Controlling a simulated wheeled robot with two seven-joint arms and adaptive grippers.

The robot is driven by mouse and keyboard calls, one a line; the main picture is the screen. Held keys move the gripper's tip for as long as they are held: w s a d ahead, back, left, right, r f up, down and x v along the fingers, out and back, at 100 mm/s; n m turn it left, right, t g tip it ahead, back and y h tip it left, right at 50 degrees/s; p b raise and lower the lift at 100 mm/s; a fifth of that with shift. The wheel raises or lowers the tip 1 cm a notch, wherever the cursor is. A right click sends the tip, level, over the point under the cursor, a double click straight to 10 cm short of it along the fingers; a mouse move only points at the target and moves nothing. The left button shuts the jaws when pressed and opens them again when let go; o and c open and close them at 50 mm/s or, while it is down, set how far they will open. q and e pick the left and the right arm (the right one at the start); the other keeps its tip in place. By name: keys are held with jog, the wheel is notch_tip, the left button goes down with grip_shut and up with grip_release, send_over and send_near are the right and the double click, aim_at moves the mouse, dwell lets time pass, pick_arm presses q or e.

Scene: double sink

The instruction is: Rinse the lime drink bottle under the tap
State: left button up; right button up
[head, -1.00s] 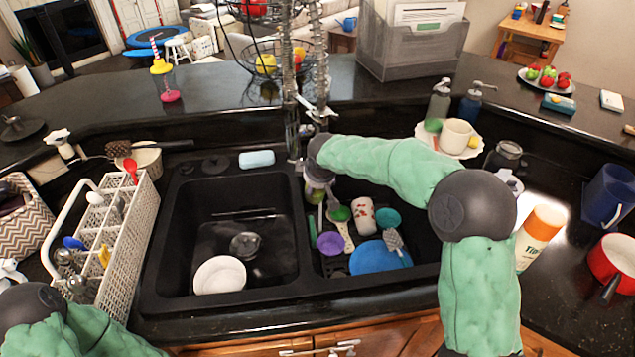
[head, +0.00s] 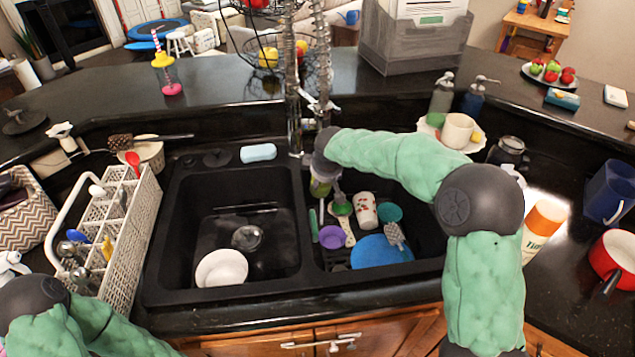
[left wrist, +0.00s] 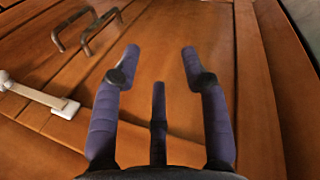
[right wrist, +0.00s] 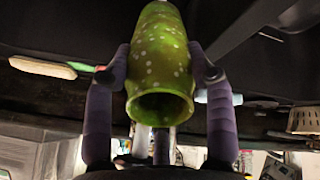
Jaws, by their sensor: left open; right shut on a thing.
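The lime drink bottle (right wrist: 160,55) is green with white dots in the right wrist view, its round open end towards the camera. My right gripper (right wrist: 165,70) is shut around it. In the head view the bottle (head: 320,187) shows partly below my dark wrist, over the back left of the right sink basin, beside the tap (head: 295,125). My wrist hides part of the bottle. I cannot make out water on it. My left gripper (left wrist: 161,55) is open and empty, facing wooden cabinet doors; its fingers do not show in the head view.
The right basin holds a blue plate (head: 381,252), a patterned cup (head: 366,210) and a purple cup (head: 332,237). The left basin holds a white bowl (head: 222,268). A white dish rack (head: 125,250) stands left; an orange-capped bottle (head: 543,222) stands right.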

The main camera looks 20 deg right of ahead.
jog(key=shift+s+a+b, duration=0.2)
jog(key=shift+s+b, duration=0.15)
jog(key=shift+s, duration=0.3)
jog(key=shift+s+a+b, duration=0.15)
jog(key=shift+s+b, duration=0.15)
jog(key=shift+s, duration=0.3)
jog(key=s, duration=0.1)
jog(key=s+a+b, duration=0.1)
jog(key=s, duration=0.1)
jog(key=s+b, duration=0.1)
jog(key=s, duration=0.1)
jog(key=shift+a, duration=0.25)
jog(key=shift+s+r, duration=0.1)
dwell(0.5)
jog(key=s+a+r+p, duration=0.1)
jog(key=s+r, duration=0.2)
jog(key=s, duration=0.1)
jog(key=shift+s+a+r+p, duration=0.2)
jog(key=shift+s+r+p, duration=0.1)
jog(key=shift+s+r, duration=0.1)
jog(key=shift+r, duration=0.1)
dwell(0.5)
